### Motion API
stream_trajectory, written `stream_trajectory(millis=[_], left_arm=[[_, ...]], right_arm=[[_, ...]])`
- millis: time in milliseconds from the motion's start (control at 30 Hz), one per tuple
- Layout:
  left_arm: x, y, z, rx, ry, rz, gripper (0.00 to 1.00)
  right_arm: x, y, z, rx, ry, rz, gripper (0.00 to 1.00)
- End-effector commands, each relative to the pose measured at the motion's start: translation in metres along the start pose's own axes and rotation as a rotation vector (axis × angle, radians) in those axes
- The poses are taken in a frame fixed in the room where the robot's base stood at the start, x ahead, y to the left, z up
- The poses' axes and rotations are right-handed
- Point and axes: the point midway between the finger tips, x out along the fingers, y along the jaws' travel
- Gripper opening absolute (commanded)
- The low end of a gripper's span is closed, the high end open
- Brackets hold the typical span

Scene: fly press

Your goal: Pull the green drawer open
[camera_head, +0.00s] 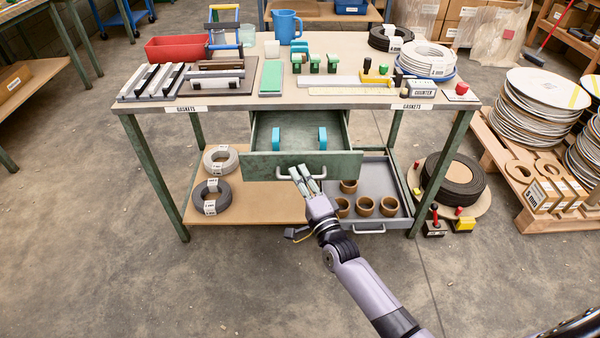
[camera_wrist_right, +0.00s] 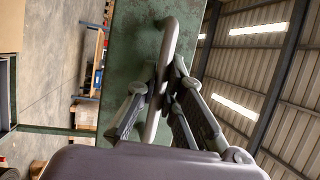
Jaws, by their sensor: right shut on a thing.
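The green drawer (camera_head: 262,166) hangs under the middle of the workbench and stands partly open. Two blue items show inside it. Its pale bar handle (camera_head: 287,178) is on the front panel. My right gripper (camera_head: 302,178) reaches up to the handle from below right and is shut on it. In the right wrist view the handle (camera_wrist_right: 170,40) runs between the fingers of the right gripper (camera_wrist_right: 160,90), against the worn green drawer front (camera_wrist_right: 130,50). My left gripper is not in view.
Below, a grey tray (camera_head: 367,222) holds several brown rings. A pallet (camera_head: 535,212) stands at right. The floor in front is clear.

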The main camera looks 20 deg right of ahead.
Motion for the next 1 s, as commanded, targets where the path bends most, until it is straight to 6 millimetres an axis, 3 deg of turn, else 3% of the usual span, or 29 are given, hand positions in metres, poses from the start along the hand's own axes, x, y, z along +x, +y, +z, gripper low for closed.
stream_trajectory(millis=[367, 400, 533, 867, 1000], left_arm=[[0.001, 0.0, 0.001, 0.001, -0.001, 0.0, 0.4], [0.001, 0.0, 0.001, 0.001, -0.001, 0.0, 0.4], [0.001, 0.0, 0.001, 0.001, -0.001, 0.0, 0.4], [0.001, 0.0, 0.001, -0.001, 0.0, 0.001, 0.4], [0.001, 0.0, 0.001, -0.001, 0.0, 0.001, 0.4]], right_arm=[[-0.001, 0.001, -0.001, -0.003, 0.001, 0.002, 0.0], [-0.001, 0.001, -0.001, -0.003, 0.001, 0.002, 0.1], [-0.001, 0.001, 0.0, -0.002, 0.001, 0.002, 0.18], [-0.003, 0.0, 0.0, -0.001, 0.0, 0.001, 0.18], [-0.019, 0.001, 0.0, 0.0, 0.0, 0.003, 0.18]])
